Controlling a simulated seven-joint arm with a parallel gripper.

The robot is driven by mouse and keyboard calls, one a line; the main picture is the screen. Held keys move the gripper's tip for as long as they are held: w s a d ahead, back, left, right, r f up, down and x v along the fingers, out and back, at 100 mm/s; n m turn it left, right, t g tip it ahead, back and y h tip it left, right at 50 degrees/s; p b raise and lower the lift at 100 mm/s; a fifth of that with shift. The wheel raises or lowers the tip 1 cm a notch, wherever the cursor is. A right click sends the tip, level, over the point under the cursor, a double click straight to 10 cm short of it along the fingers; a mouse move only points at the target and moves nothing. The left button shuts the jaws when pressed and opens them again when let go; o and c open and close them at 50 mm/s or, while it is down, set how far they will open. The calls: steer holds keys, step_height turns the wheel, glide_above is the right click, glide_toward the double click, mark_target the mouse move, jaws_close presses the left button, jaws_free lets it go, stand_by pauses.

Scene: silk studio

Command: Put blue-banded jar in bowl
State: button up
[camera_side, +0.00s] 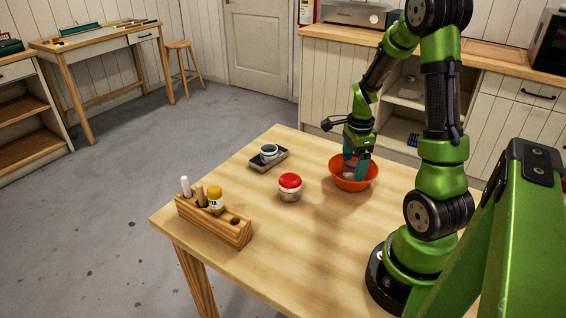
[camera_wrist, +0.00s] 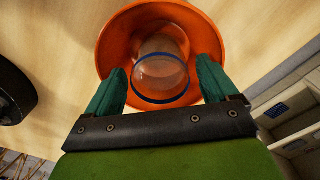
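The blue-banded jar (camera_wrist: 160,75) is clear glass with a dark blue band. In the wrist view it sits inside the orange bowl (camera_wrist: 115,45), between my fingers, with gaps on both sides. In the side view the orange bowl (camera_side: 353,185) stands at the table's right, and the jar shows only as a small pale patch (camera_side: 349,174) inside it, partly hidden by my fingers. My gripper (camera_side: 355,168) points down into the bowl. Its green fingers (camera_wrist: 162,80) are spread apart and seem not to touch the jar.
A red-lidded jar (camera_side: 290,187) stands left of the bowl. The front middle of the wooden table (camera_side: 290,250) is clear.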

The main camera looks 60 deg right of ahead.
step_height(320, 180, up, 12)
steer(key=a+r+n+t+y, duration=0.1)
steer(key=a+r+n+t, duration=0.2)
steer(key=a+n, duration=0.8)
steer(key=a+r+n+t+y, duration=0.1)
steer(key=a+r+n+t, duration=0.3)
steer(key=a+n, duration=0.8)
steer(key=a, duration=0.4)
steer(key=shift+w+a+r, duration=0.15)
steer(key=shift+w+r, duration=0.1)
